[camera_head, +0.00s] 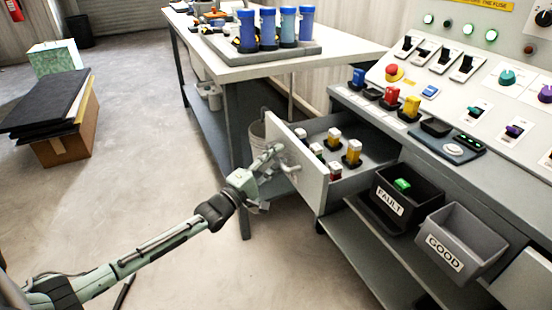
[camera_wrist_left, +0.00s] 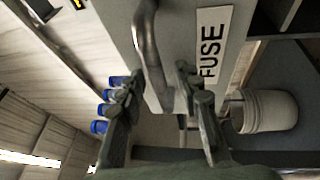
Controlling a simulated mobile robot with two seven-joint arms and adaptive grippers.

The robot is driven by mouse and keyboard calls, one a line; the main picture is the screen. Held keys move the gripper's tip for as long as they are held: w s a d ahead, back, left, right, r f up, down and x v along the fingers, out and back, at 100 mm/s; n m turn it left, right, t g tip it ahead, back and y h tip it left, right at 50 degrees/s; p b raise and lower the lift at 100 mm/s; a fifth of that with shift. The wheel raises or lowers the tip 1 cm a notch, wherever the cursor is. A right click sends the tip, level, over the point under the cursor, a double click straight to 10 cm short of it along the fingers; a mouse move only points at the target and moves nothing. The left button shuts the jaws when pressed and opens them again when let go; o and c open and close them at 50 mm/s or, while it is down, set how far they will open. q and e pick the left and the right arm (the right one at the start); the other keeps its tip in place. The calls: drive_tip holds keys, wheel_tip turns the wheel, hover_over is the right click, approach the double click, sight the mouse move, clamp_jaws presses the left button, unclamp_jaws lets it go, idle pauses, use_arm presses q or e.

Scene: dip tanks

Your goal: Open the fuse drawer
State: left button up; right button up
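The fuse drawer (camera_head: 312,182) stands pulled out from the console, with several fuses with yellow, red and white parts inside. Its front carries a FUSE label (camera_wrist_left: 212,45) in the left wrist view. The curved metal drawer handle (camera_wrist_left: 148,45) runs down between the fingers of my left gripper (camera_wrist_left: 160,90), which are spread apart with gaps beside the bar. In the head view my left gripper (camera_head: 274,160) is at the drawer front and partly covers the handle. My right gripper is not in view.
A black FAULT bin (camera_head: 407,198) holding a green item and a grey GOOD bin (camera_head: 462,242) sit right of the drawer. A workbench (camera_head: 235,68) with blue cylinders stands behind. A bucket (camera_wrist_left: 265,110) is near the drawer. Floor at left is open, with a cardboard box (camera_head: 70,145) beyond.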

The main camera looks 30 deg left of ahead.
use_arm(q)
drive_tip(key=v, duration=1.2)
idle(0.3)
drive_tip(key=s+d+f+m+g+y, duration=0.2)
drive_tip(key=s+d+f+m+g, duration=0.15)
drive_tip(key=f, duration=0.45)
drive_tip(key=s+d+f+m+g+y, duration=0.1)
drive_tip(key=s+d+f+m+g, duration=0.3)
drive_tip(key=f, duration=0.5)
drive_tip(key=s+f+m+g+y, duration=0.1)
drive_tip(key=s+f+m+g, duration=0.3)
drive_tip(key=s, duration=0.4)
drive_tip(key=s+f+m+g+y, duration=0.2)
drive_tip(key=s+f+m+g, duration=0.2)
drive_tip(key=s+m+g, duration=0.1)
drive_tip(key=s+m, duration=0.1)
drive_tip(key=s, duration=0.1)
drive_tip(key=shift+s+a+f+y, duration=0.3)
drive_tip(key=shift+s+a+f, duration=0.05)
drive_tip(key=shift+a+f, duration=0.05)
